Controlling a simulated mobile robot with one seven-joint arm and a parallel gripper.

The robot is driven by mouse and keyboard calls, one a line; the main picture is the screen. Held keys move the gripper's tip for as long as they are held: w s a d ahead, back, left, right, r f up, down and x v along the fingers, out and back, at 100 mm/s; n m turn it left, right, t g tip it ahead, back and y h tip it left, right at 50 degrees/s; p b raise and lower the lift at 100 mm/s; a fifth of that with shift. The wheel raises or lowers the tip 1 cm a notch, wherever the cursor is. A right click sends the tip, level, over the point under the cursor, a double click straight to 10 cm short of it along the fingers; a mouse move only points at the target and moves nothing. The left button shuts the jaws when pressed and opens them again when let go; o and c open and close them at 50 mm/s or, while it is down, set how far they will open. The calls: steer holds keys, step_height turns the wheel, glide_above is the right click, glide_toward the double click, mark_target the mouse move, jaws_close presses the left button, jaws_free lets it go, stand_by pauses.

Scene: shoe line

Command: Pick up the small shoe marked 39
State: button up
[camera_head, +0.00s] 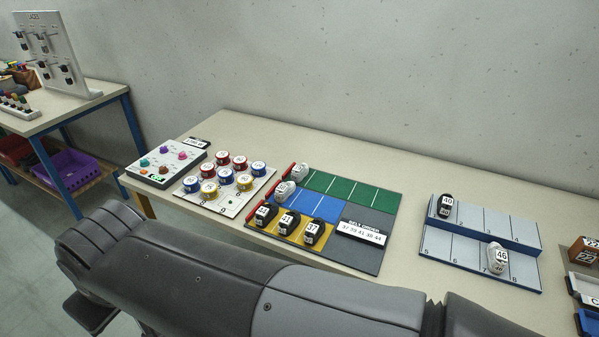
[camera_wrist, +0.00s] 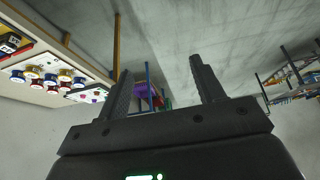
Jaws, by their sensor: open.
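Small shoes stand on a board with green, blue and yellow lanes in the head view. Three black shoes with white number tags are in the yellow lane: the left shoe (camera_head: 265,213) has a tag I cannot read surely, the middle shoe (camera_head: 289,221) seems to read 41, the right shoe (camera_head: 314,232) 37. A white shoe (camera_head: 285,190) is at the blue lane and another white shoe (camera_head: 298,172) at the green lane; their numbers are unclear. I cannot tell which is 39. My gripper (camera_wrist: 158,75) is open and empty in the wrist view, away from the shoes, over floor.
A grey two-step rack (camera_head: 462,245) holds a black shoe marked 40 (camera_head: 445,206) and a white shoe marked 46 (camera_head: 497,258). Left of the lanes are several spools (camera_head: 226,176) and a button panel (camera_head: 166,164). My arm crosses the front. A sign (camera_head: 361,231) lies on the board.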

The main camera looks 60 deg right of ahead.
steer(key=shift+c, duration=1.3)
steer(key=shift+w, duration=0.1)
